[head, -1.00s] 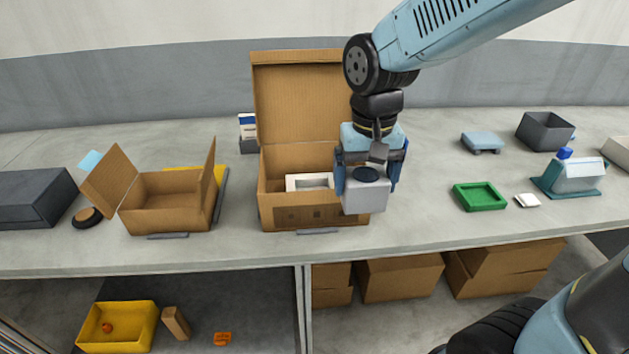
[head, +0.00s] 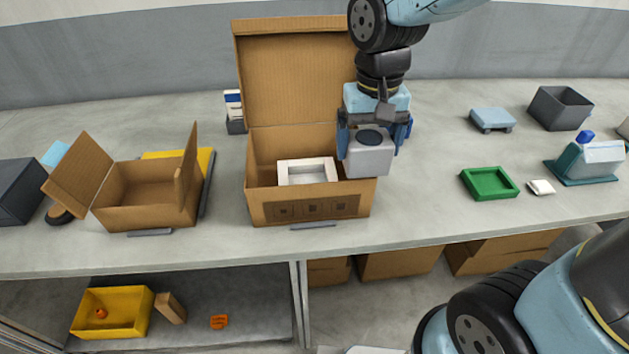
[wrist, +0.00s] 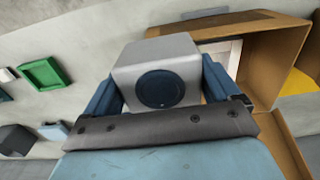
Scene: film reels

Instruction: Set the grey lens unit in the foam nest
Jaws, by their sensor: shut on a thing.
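The grey lens unit (head: 369,158) is a light grey block with a dark round lens on top. My gripper (head: 374,142) is shut on it, one blue finger on each side. In the head view it is at the right edge of the open cardboard box, overlapping its right wall; its exact height is hard to tell. The white foam nest (head: 307,164) lies inside that box (head: 290,211), with a square hollow, left of the lens unit. In the wrist view the lens unit (wrist: 158,75) is between the fingers, and part of the nest (wrist: 233,52) shows behind it.
The box's lid (head: 290,70) stands upright at the back. A smaller open box (head: 140,215) stands left. A green tray (head: 489,184), a white piece (head: 541,187) and a grey bin (head: 560,108) are on the right. The bench between box and green tray is clear.

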